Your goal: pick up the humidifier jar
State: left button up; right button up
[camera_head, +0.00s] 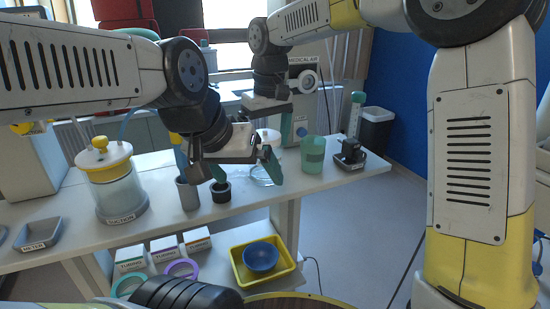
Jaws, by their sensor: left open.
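A clear jar with a pale lid, which looks like the humidifier jar (262,178), stands on the white bench, partly hidden behind my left gripper. My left gripper (245,174) is open, its green fingertips spread in front of the jar. Its right finger overlaps the jar in the picture; I cannot tell whether they touch. Nothing shows between the fingers in their grip. My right gripper (283,122) hangs above the back of the bench, behind the left one. One green finger shows there, and its opening is unclear.
On the bench (150,165) stand a large suction jar (117,185), a grey cup (188,194), a small black cup (221,191), a green cup (313,155) and a dark device (348,157). Below are boxes and a yellow tray (285,270) with a blue bowl (261,257).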

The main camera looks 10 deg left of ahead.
jog(key=c, duration=1.8)
jog(key=shift+r, duration=0.25)
